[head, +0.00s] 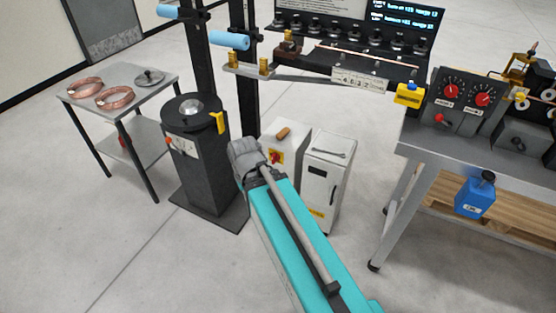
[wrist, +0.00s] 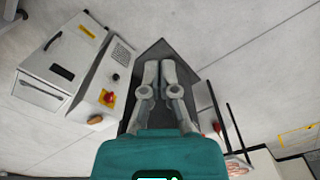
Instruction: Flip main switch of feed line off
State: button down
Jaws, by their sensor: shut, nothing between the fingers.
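A red rotary switch (head: 275,158) on a yellow plate sits on the face of a low white cabinet (head: 291,148). I take it for the main switch, but no label is readable. It also shows left of my fingers in the wrist view (wrist: 108,97). My gripper (head: 244,152) is shut and empty, left of the switch in the head view and apart from it in the wrist view. In the wrist view its two fingertips (wrist: 160,66) are together over the dark base plate. The knob's exact angle is too small to tell.
A taller white cabinet (head: 328,170) with a wrench on top stands right of the switch cabinet. A dark pedestal (head: 201,165) with a reel stands left of my gripper. A side table (head: 115,85) holds copper coils (head: 115,98). A workbench (head: 430,155) stands at right.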

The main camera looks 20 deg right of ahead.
jog(key=shift+a, duration=0.1)
jog(key=shift+f, duration=0.1)
jog(key=w+d+f+m+t+y+b, duration=0.3)
jog(key=w+f+t+b, duration=0.2)
jog(key=w+f+b, duration=0.7)
jog(key=w+d+f+m+t+y+b, duration=0.25)
jog(key=w+f+t+b, duration=0.35)
jog(key=b, duration=1)
jog(key=w+d+f+m+t+h+b, duration=0.3)
jog(key=d+f+m+b, duration=0.4)
jog(key=d+b, duration=0.4)
jog(key=w+d+f+m+t+h+b, duration=0.4)
jog(key=d+f+m+b, duration=0.3)
jog(key=d+b, duration=0.5)
jog(key=shift+w+d+f+b, duration=0.35)
jog(key=shift+w+d, duration=0.2)
jog(key=shift+w, duration=0.35)
